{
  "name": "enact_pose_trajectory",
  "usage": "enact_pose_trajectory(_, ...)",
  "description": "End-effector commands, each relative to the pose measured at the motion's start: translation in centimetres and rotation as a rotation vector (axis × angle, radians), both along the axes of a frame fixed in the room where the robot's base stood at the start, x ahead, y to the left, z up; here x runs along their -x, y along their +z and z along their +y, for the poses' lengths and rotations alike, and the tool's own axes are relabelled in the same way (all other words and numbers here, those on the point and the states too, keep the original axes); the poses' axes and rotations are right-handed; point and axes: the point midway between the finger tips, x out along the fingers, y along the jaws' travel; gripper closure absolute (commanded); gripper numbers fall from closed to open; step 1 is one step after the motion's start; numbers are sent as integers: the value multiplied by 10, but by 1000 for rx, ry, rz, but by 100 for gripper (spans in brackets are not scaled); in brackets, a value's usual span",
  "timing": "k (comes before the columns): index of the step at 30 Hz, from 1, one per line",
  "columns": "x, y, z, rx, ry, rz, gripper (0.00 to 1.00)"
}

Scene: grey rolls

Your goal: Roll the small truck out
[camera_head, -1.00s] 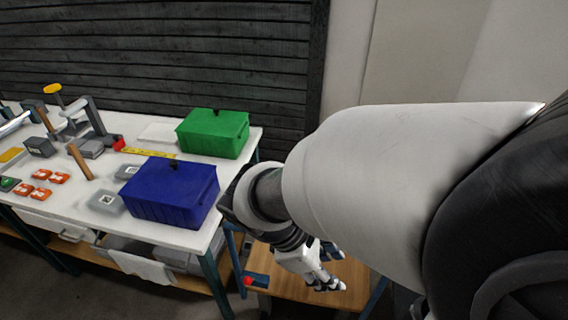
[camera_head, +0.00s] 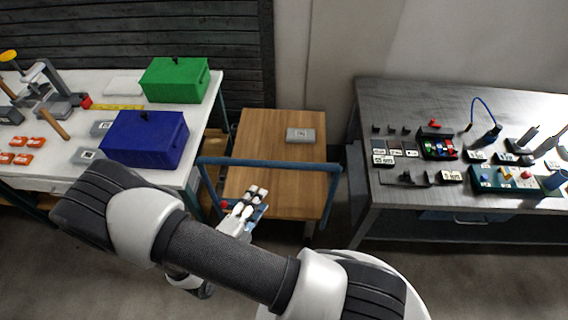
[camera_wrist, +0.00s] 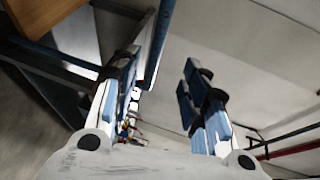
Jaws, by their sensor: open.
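The small truck has a wooden top (camera_head: 262,130) and a blue handle bar (camera_head: 300,165) across its near end. It stands between the two tables. My gripper (camera_head: 256,194) is open, close to the near side of the handle bar, over the near left part of the wooden top. In the wrist view my gripper (camera_wrist: 160,82) has its two fingers wide apart, nothing between their pads. A blue tube (camera_wrist: 157,48) shows beyond, nearer the left finger. I cannot tell whether my gripper touches the bar.
A grey box (camera_head: 300,135) lies on the truck's top. The white table (camera_head: 65,165) at the left holds a blue box (camera_head: 145,140) and a green box (camera_head: 175,80). A metal table (camera_head: 400,230) with small parts stands at the right. Floor (camera_head: 325,245) shows in front.

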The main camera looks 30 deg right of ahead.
Motion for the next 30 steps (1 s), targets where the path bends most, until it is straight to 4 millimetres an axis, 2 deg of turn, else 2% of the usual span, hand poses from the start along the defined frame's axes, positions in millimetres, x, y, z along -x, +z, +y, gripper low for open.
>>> enact_pose_trajectory(5,-8,-5,-13,7,4,9,59)
enact_pose_trajectory(24,-77,-29,-122,3,0,5,59)
enact_pose_trajectory(30,-90,-32,-139,3,4,5,59)
